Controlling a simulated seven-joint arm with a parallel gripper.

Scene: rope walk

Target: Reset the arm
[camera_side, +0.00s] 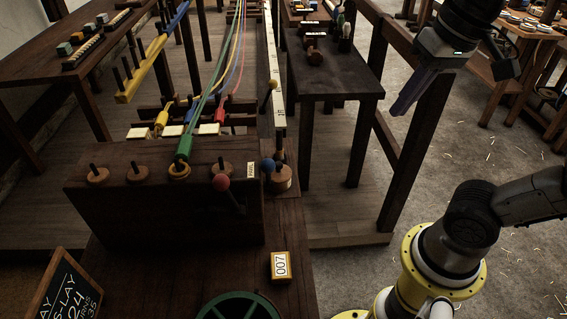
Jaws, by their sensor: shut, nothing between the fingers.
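My gripper (410,94) hangs at the upper right, beyond the right edge of the dark side table. Its long fingers point down and to the left, and they are shut with nothing held. It is apart from the ropes and the wooden head block (165,205). My arm's yellow and black base stands at the lower right.
Coloured ropes (222,75) run back from the block, one ending in a green piece (184,148). A 007 tag (281,267) and green wheel (238,308) are in front. A dark side table (335,78) stands right.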

